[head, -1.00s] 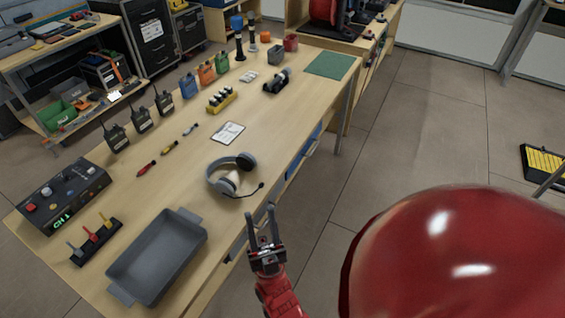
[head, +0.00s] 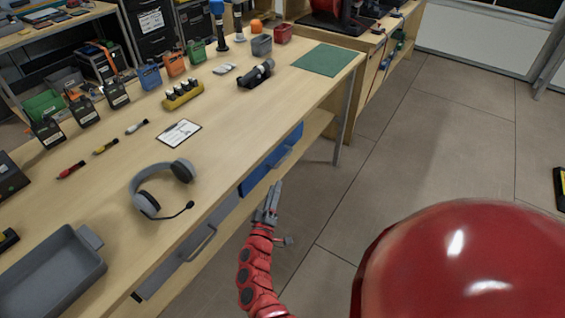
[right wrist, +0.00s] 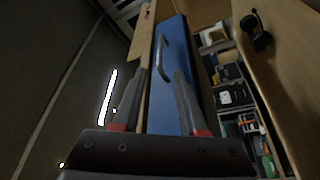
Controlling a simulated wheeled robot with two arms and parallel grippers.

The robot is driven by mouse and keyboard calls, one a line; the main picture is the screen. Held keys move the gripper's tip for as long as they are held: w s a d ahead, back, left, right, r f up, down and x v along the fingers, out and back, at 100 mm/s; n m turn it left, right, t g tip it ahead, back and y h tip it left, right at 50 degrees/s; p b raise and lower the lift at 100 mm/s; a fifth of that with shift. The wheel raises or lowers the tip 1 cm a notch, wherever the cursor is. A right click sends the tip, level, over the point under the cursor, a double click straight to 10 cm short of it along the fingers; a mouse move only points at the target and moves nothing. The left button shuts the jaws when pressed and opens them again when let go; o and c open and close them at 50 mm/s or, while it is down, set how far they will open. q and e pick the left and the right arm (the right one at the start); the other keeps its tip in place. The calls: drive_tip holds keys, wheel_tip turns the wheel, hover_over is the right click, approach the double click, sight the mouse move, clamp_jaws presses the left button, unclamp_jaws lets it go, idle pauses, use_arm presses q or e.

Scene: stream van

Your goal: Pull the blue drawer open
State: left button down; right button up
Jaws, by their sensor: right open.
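The blue drawer (head: 257,180) is set under the long edge of the wooden table, and its front looks about flush with that edge. Its bar handle (head: 284,158) runs along the front. My right gripper (head: 271,203) is in front of the table edge, near the drawer's near end and apart from the handle. In the right wrist view my right gripper (right wrist: 161,76) is open and empty, facing the blue front (right wrist: 178,85). The handle (right wrist: 163,55) shows ahead, beyond and roughly between the fingertips. My left gripper is not in view.
A grey drawer (head: 190,252) with a handle sits nearer under the same table (head: 215,130). Headphones (head: 160,188) lie near the table edge, their microphone pointing toward it. A table leg (head: 342,122) stands beyond the blue drawer.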

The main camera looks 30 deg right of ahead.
sight(282, 161)
drive_tip(key=b+x, duration=0.1)
drive_tip(key=x, duration=1)
drive_tip(key=shift+w+d+r, duration=0.1)
drive_tip(key=shift+w+d, duration=0.15)
clamp_jaws()
idle(0.8)
